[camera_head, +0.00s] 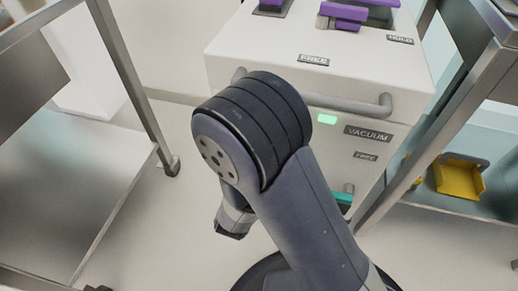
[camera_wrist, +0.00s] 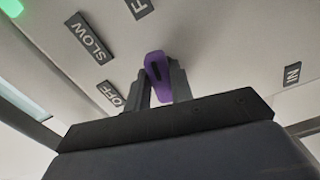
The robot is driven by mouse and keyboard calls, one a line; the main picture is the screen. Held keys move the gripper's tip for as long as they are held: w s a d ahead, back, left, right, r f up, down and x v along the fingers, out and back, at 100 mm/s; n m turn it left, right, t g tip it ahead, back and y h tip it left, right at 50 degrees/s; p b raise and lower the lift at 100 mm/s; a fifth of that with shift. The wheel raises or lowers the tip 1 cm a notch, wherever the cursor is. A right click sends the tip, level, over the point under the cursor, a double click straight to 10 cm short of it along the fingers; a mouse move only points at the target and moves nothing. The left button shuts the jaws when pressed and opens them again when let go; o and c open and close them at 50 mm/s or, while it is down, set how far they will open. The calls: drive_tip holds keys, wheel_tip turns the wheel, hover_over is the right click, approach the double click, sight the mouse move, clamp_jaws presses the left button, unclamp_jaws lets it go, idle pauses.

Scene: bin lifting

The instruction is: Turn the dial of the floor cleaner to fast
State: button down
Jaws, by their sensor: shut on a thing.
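The floor cleaner (camera_head: 235,62) is a white cabinet at the upper right of the head view, with a green light and a VACUUM label. In the wrist view, its dial (camera_wrist: 153,64) shows as a purple knob on a pale panel, partly covered by my fingers. The SLOW label (camera_wrist: 90,38) and the OFF label (camera_wrist: 111,94) lie to the left of the knob. A label starting with F (camera_wrist: 139,8) is cut off by the top edge. My gripper (camera_wrist: 161,82) is shut on the purple knob, one finger on each side. My fingertips are hidden in the head view.
A grey handle (camera_head: 345,104) runs across the cleaner's front. A teal part (camera_head: 343,198) sits lower down, beside my arm. A metal table (camera_head: 70,190) stands at left. A metal shelf with a yellow tray (camera_head: 460,177) stands at right. Pale floor shows between them.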

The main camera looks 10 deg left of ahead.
drive_tip(key=c, duration=1.2)
unclamp_jaws()
drive_tip(key=shift+c, duration=0.2)
drive_tip(key=shift+s, duration=0.1)
drive_tip(key=s+p, duration=0.2)
drive_tip(key=s, duration=0.8)
drive_tip(key=shift+s+a, duration=0.3)
drive_tip(key=shift+a, duration=0.1)
drive_tip(key=shift+w, duration=0.1)
drive_tip(key=w+b, duration=0.1)
drive_tip(key=w, duration=0.9)
drive_tip(key=shift+w+d+b, duration=0.35)
drive_tip(key=shift+d+b, duration=0.05)
drive_tip(key=shift+s, duration=0.1)
